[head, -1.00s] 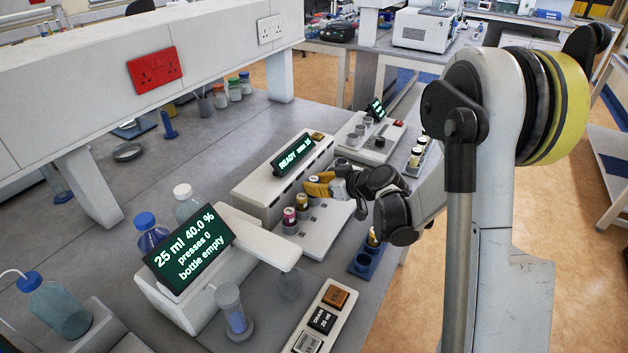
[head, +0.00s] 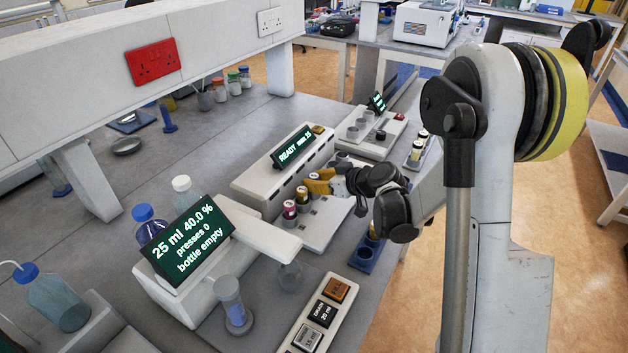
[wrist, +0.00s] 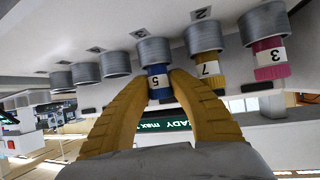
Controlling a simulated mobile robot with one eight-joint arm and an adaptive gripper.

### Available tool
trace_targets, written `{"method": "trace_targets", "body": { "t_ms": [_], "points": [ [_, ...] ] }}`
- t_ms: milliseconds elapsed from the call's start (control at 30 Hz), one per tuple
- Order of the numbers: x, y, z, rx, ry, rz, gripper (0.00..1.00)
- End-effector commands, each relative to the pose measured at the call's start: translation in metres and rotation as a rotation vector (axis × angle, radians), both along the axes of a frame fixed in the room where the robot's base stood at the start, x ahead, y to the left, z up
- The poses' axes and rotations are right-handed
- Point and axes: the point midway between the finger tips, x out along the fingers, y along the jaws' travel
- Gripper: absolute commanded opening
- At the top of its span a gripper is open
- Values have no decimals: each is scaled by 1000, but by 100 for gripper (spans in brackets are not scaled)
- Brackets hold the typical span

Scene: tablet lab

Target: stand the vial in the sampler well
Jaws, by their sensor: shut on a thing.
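My gripper (wrist: 160,100) has yellow fingers shut on a blue-banded vial (wrist: 158,82) labelled 5. In the wrist view, which is upside down, the vial is in line with the mouth of a grey well (wrist: 154,51). I cannot tell how deep it sits in the well. In the head view my gripper (head: 320,184) is over the front deck of the sampler (head: 270,180), and its fingers hide the vial. A yellow vial (wrist: 207,66) labelled 7 and a magenta vial (wrist: 270,64) labelled 3 stand in the neighbouring wells.
Several empty-looking wells (wrist: 117,64) line the other side. The sampler's display (head: 293,146) reads READY. A blue rack (head: 366,252) is at the table edge. A dispenser (head: 187,285) with a "bottle empty" screen stands nearer. Another grey unit (head: 377,135) is behind.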

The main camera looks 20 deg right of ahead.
Motion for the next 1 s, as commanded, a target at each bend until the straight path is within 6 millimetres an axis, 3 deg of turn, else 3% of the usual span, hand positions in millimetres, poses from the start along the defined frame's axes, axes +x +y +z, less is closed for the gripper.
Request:
{"method": "trace_targets", "body": {
  "t_ms": [100, 133, 200, 567, 1000],
  "points": [
    [0, 0, -3, 0, 0, 0, 0],
    [0, 0, -3, 0, 0, 0, 29],
    [0, 0, -2, 0, 0, 0, 46],
    [-3, -2, 0, 0, 0, -1, 46],
    [-68, -42, 41, 0, 1, -4, 46]
  ]
}}
